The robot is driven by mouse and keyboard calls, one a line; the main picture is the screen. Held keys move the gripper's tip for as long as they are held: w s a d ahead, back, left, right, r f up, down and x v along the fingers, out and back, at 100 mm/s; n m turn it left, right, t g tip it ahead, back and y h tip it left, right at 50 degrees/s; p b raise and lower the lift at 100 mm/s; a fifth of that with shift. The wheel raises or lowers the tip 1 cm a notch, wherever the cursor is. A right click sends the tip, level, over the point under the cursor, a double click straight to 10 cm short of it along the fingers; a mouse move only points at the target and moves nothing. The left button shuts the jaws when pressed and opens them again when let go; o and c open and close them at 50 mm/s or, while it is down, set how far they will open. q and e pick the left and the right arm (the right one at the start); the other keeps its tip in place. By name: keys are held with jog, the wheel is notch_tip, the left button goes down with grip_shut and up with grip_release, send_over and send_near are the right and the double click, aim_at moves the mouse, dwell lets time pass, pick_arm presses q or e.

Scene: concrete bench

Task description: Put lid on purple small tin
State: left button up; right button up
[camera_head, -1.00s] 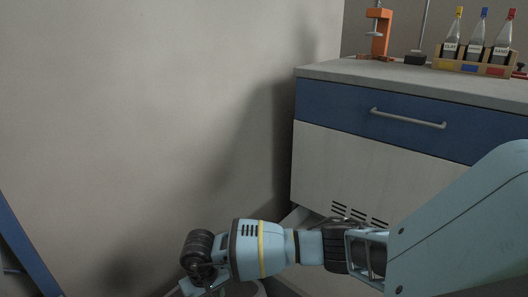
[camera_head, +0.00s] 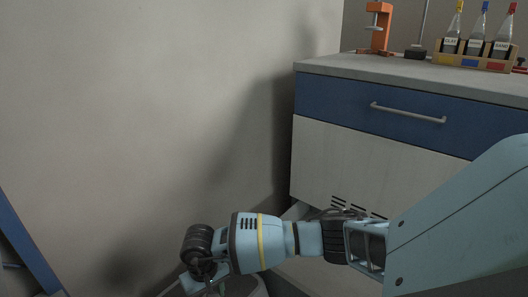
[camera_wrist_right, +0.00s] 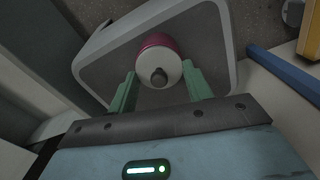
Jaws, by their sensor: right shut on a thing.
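My right gripper (camera_wrist_right: 159,71) shows in the right wrist view with its two green fingers on either side of a round purple piece (camera_wrist_right: 155,43). The piece has a pale round face and a dark knob at its middle, turned towards the camera. The fingers are shut on it. I cannot tell whether it is the lid alone or the lid with the tin behind it. In the head view my right arm reaches in from the right and bends down at the bottom edge, where its fingers and the piece cannot be made out. My left gripper is not in view.
A grey round-cornered container (camera_wrist_right: 98,70) lies behind the held piece. In the head view, a cabinet with a blue drawer (camera_head: 340,98) stands right, bearing an orange clamp (camera_head: 379,30) and a bottle rack (camera_head: 470,62). A bare wall fills the left.

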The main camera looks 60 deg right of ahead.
jog(key=shift+f, duration=0.1)
jog(key=o, duration=1)
jog(key=shift+o, duration=0.6)
jog(key=o, duration=0.4)
jog(key=shift+s+r+p, duration=0.1)
jog(key=shift+r+p, duration=1.2)
jog(key=shift+r, duration=0.55)
jog(key=shift+r+p, duration=1.1)
jog(key=shift+r, duration=0.55)
